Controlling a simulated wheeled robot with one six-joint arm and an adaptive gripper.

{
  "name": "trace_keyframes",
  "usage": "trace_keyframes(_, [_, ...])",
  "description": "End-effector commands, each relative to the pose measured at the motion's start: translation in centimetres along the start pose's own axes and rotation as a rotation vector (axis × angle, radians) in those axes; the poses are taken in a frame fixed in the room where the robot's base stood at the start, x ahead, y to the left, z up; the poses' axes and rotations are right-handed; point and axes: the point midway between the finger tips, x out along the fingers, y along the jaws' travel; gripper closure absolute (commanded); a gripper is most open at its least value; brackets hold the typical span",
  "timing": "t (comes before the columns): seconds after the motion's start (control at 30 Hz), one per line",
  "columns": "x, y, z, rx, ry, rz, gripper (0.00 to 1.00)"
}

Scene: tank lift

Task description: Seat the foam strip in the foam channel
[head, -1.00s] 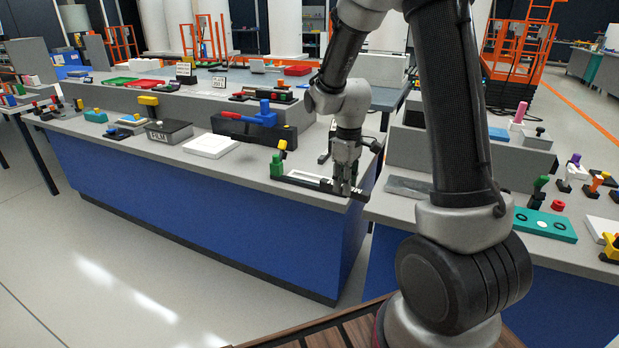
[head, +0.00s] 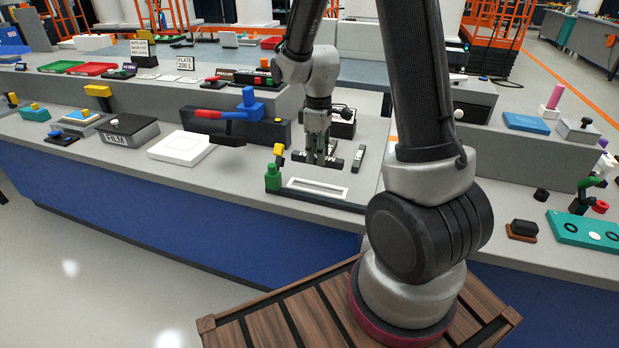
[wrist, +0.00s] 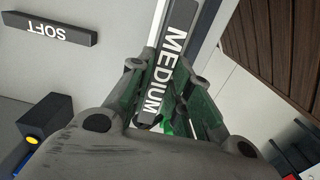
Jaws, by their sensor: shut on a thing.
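My gripper (head: 318,160) points down just behind the foam channel and is shut on a dark strip. In the wrist view, the strip marked MEDIUM (wrist: 172,62) runs lengthwise between my gripper's fingers (wrist: 165,110). The foam channel (head: 316,187) shows as a pale frame with a long slot on a dark base, near the bench's front edge. A second dark strip (head: 358,158) lies on the bench right of my gripper. A strip marked SOFT (wrist: 52,32) lies apart in the wrist view. Whether the held strip touches the bench is unclear.
A green post (head: 272,178) with a yellow top stands at the channel's left end. A black box (head: 342,123) is behind my gripper. A white tray (head: 182,146) and a grey FILM box (head: 128,138) are to the left. Bare bench lies around the strips.

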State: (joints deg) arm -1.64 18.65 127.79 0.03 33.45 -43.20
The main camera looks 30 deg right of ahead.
Motion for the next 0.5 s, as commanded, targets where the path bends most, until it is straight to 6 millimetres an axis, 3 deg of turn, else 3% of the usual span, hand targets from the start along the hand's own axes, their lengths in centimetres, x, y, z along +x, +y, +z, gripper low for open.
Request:
trace_keyframes(0.13, [3.1, -0.1, 0.1, 0.000, -0.006, -0.005, 0.99])
trace_keyframes(0.5, [8.0, -0.1, 0.1, 0.000, -0.004, -0.004, 0.99])
